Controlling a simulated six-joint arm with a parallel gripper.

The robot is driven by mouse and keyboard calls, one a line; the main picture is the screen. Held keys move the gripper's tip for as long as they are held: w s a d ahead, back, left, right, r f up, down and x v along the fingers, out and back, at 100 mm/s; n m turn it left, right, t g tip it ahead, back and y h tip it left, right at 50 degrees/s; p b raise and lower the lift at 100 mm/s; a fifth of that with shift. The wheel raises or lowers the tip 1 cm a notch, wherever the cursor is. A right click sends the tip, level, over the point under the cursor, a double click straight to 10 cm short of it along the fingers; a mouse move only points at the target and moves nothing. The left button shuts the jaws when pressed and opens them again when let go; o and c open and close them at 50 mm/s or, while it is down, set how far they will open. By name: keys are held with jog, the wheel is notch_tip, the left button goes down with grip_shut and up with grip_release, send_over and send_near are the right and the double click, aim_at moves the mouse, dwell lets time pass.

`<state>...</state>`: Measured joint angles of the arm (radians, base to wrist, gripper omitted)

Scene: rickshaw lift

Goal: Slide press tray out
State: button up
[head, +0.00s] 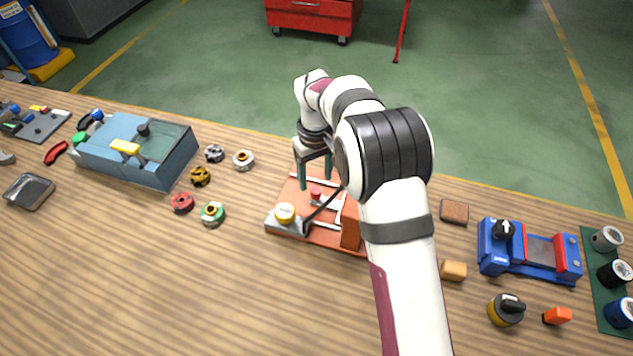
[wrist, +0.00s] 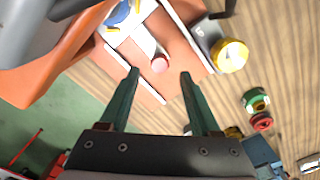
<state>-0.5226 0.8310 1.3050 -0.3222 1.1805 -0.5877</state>
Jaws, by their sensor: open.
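The orange press (head: 352,232) stands on the wooden table, partly hidden behind my arm. Its tray, with a red knob (head: 316,194) at its end, lies between two pale rails on the base. In the wrist view the tray (wrist: 143,38) is pale, with the pinkish-red knob (wrist: 160,64) at its near end and a blue-and-yellow marking farther in. My gripper (head: 315,182) is over the press's far side, fingers pointing down. In the wrist view my gripper (wrist: 159,73) is open, the knob seen between and just beyond its fingertips. Contact cannot be told.
Several small ring parts (head: 213,213) and a blue-grey bin (head: 165,163) are to the left. A blue vise (head: 530,253) stands right. The table in front is clear.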

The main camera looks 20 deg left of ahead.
aim_at(315, 190)
jog(key=shift+f, duration=1.95)
grip_shut()
jog(key=shift+r, duration=0.1)
